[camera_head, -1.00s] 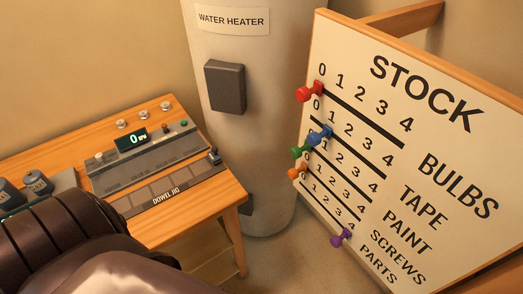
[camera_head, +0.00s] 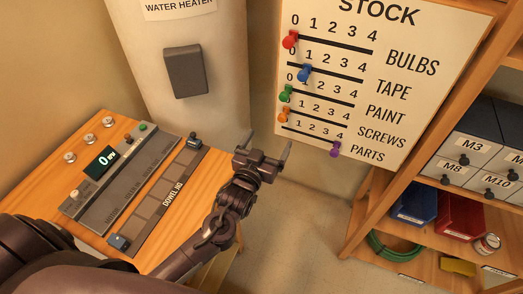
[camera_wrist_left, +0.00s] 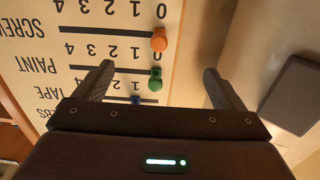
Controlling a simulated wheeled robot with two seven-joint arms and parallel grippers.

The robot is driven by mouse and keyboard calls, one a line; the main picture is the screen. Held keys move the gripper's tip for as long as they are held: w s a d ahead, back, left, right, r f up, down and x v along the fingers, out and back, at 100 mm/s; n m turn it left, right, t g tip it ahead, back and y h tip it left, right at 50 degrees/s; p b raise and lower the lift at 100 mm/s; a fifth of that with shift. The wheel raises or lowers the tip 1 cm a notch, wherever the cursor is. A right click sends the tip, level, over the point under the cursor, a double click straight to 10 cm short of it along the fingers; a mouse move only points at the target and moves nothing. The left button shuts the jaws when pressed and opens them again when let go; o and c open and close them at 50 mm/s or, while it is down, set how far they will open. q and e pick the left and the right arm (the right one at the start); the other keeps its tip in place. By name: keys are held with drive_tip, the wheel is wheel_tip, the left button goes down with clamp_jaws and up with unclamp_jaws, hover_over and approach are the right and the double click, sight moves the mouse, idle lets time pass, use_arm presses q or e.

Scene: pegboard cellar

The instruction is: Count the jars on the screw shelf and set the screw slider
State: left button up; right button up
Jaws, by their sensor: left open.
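The STOCK board (camera_head: 440,95) has several slots numbered 0 to 4. The orange knob (camera_head: 283,116) on the SCREWS row is at 0. The red BULBS knob (camera_head: 290,39) and green PAINT knob (camera_head: 286,92) are at 0, the blue TAPE knob (camera_head: 305,72) near 1, the purple PARTS knob (camera_head: 334,149) near 4. My left gripper (camera_head: 266,146) is open and empty, in front of the board's lower left. In the left wrist view the orange knob (camera_wrist_left: 159,39) and green knob (camera_wrist_left: 155,79) show between the open fingers (camera_wrist_left: 157,72), apart from them.
A wooden shelf (camera_head: 375,205) at right holds drawers (camera_head: 470,150) labelled M3, M8 and M10, a blue bin (camera_head: 414,203), a red bin (camera_head: 459,215) and a small jar or can (camera_head: 487,245). A water heater (camera_head: 215,105) and a wooden bench (camera_head: 45,190) stand left.

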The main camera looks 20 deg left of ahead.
sight(282, 120)
use_arm(q)
drive_tip(key=w, duration=0.1)
drive_tip(key=w+b, duration=0.1)
drive_tip(key=w, duration=0.1)
drive_tip(key=w+b, duration=0.1)
drive_tip(key=shift+w+d+f, duration=0.2)
drive_tip(key=shift+w+f, duration=0.1)
drive_tip(key=w+b, duration=0.2)
drive_tip(key=w, duration=0.3)
drive_tip(key=shift+w+r, duration=0.1)
drive_tip(key=shift+w, duration=0.05)
drive_tip(key=shift+w+d, duration=0.1)
drive_tip(key=shift+w, duration=0.3)
use_arm(e)
drive_tip(key=f, duration=0.4)
drive_tip(key=shift+w+f, duration=0.25)
use_arm(q)
drive_tip(key=c, duration=1.6)
drive_tip(key=shift+c, duration=0.2)
use_arm(e)
drive_tip(key=shift+w+d, duration=0.1)
drive_tip(key=shift+d, duration=0.2)
use_arm(q)
drive_tip(key=shift+d, duration=0.1)
